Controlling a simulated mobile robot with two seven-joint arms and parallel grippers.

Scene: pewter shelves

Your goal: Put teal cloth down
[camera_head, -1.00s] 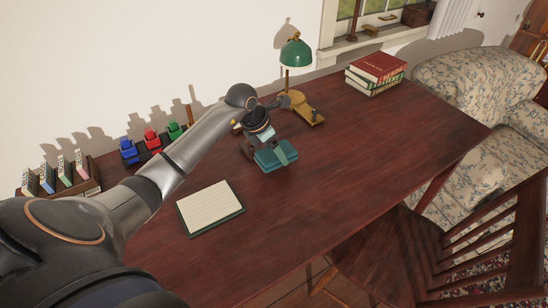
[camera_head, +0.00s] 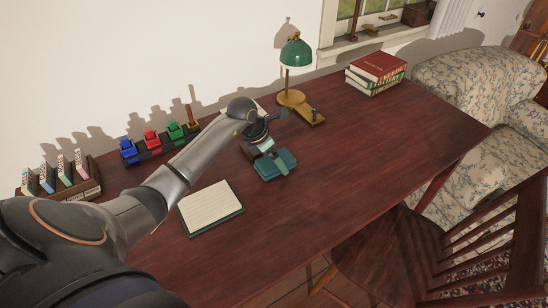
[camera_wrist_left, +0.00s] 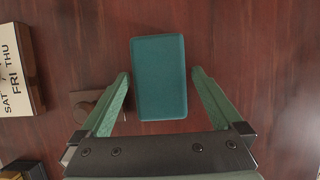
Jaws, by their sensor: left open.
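The teal cloth (camera_head: 272,170) is a folded rectangular pad that appears to lie flat on the dark red desk (camera_head: 330,150), near its middle. The cloth also shows in the left wrist view (camera_wrist_left: 158,95). My left gripper (camera_wrist_left: 160,73) is open, with one green finger on each side of the cloth's near part and visible gaps between fingers and cloth. In the head view my left gripper (camera_head: 279,160) is right over the cloth and hides part of it. My right gripper is in neither view.
A notepad (camera_head: 210,208) lies left of the cloth. A green lamp (camera_head: 295,55) stands behind, and stacked books (camera_head: 376,70) lie at the far right. A calendar block (camera_wrist_left: 15,68) is left in the wrist view. The desk right of the cloth is clear.

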